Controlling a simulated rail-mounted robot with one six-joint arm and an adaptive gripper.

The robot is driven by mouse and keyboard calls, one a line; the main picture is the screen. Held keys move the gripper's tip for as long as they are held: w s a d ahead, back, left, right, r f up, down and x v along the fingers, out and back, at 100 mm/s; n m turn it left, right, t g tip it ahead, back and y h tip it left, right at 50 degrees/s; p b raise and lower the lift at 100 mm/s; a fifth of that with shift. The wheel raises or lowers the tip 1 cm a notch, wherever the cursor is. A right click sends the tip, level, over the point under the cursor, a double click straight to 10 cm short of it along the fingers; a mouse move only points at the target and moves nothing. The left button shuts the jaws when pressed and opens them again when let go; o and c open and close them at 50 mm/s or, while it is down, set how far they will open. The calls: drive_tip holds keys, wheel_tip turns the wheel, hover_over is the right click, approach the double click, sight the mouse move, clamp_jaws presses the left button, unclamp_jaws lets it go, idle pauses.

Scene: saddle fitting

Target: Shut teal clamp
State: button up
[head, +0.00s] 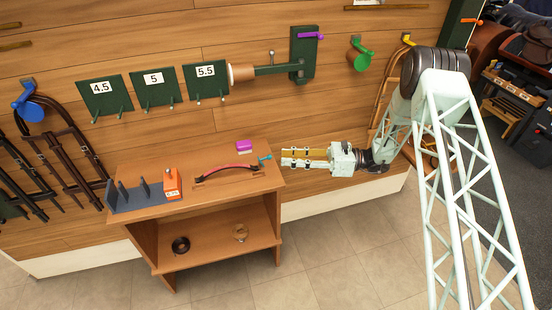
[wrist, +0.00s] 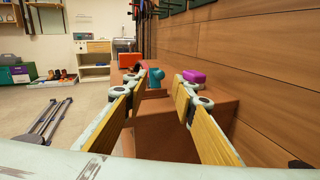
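The teal clamp (head: 265,157) shows as a small handle at the right end of a wooden board on the bench top. A dark strap with a red middle (head: 230,170) arches over that board and ends near the clamp. My gripper (head: 284,159) is just right of the clamp, level with it and pointing left. In the wrist view the teal clamp (wrist: 156,75) appears in the gap between my gripper's two spread fingers (wrist: 160,87), beyond the tips. The fingers are open, empty and apart from the clamp. The clamp's lower part is hard to make out.
The wooden bench (head: 140,223) stands against the plank wall. A purple block (head: 244,146) sits near the clamp at the back, close to the right finger in the wrist view. An orange box (head: 172,184) and a grey rack (head: 140,196) stand at the left.

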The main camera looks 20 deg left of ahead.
drive_tip(key=shift+x, duration=2.45)
drive_tip(key=shift+c, duration=0.4)
drive_tip(key=c, duration=0.8)
